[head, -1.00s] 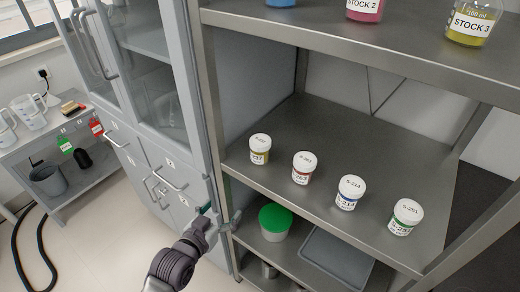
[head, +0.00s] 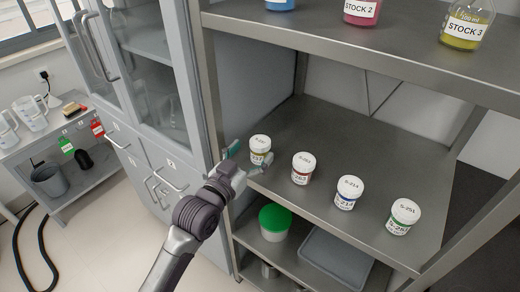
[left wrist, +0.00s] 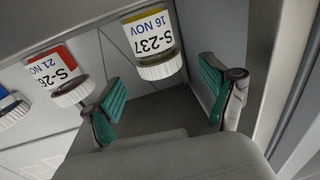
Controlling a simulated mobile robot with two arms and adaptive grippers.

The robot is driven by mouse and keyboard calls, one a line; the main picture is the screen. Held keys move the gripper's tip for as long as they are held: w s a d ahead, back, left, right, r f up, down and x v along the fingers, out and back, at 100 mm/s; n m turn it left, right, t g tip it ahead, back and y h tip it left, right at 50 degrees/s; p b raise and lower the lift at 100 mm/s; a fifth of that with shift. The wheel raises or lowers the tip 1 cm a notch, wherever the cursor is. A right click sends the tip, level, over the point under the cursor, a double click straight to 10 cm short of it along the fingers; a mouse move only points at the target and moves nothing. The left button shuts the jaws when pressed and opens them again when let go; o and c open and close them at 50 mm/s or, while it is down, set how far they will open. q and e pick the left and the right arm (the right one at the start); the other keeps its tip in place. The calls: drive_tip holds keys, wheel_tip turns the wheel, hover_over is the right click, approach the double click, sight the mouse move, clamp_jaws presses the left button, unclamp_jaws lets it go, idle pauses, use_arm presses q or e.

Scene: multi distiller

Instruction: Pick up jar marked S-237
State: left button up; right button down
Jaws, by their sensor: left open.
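The jar marked S-237 (head: 260,145) stands at the left end of a row of jars on the middle shelf, white-lidded with a yellowish label. My right gripper is not in view.
A red-labelled jar (head: 302,168) stands close to the right of S-237, then a blue-labelled jar (head: 348,192) and a green-labelled jar (head: 403,216). The shelf post (head: 212,110) and grey cabinet are close on the left. Stock bottles stand on the shelf above.

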sight(255, 149)
use_arm(q)
drive_tip(key=x, duration=0.4)
drive_tip(key=shift+w+d, duration=0.15)
drive_tip(key=shift+w, duration=0.05)
drive_tip(key=c, duration=1.3)
drive_tip(key=shift+r+p, duration=0.15)
drive_tip(key=shift+p, duration=0.2)
